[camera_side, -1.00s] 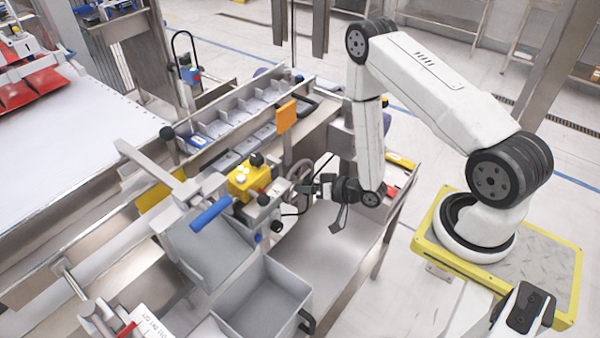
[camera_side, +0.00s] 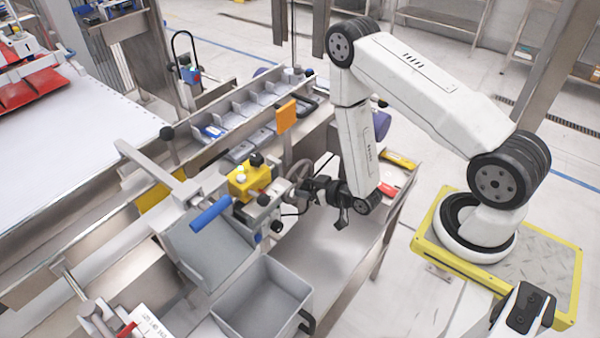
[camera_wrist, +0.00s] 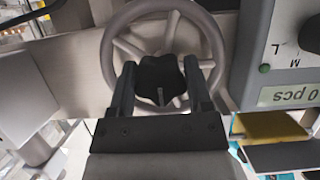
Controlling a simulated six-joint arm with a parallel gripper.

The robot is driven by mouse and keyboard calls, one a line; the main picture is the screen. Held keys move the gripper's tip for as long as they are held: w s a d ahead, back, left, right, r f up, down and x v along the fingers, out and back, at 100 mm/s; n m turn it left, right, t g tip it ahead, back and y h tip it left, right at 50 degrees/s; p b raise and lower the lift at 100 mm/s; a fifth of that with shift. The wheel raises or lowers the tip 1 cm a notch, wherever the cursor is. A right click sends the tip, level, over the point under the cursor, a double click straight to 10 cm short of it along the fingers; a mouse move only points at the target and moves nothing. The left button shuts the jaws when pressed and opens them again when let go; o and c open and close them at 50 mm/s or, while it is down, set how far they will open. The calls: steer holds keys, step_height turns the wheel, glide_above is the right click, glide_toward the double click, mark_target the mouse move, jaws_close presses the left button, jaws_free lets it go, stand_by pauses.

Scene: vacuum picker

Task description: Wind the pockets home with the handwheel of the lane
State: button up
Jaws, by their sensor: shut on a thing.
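The handwheel (camera_wrist: 112,50) is a grey spoked ring that fills the upper middle of the wrist view. It also shows in the side view (camera_side: 299,172), partly hidden by my gripper (camera_side: 312,189). A black lobed knob (camera_wrist: 160,84) sits in front of the wheel, between my two fingers in the wrist view (camera_wrist: 160,78). My gripper is shut on this knob. The lane's row of grey pockets (camera_side: 240,108) runs behind a metal rail in the side view. One pocket holds a blue item (camera_side: 212,131).
A grey box marked "0 pcs" (camera_wrist: 282,95) stands close right of the wheel in the wrist view. In the side view, a yellow block (camera_side: 248,182) and a blue handle (camera_side: 212,213) are left of my gripper. An open grey bin (camera_side: 262,318) stands in front.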

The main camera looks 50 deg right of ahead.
steer(key=o, duration=1.3)
steer(key=shift+s, duration=0.15)
steer(key=v, duration=0.7)
steer(key=shift+s+r, duration=0.2)
steer(key=shift+s, duration=0.05)
steer(key=shift+w, duration=0.2)
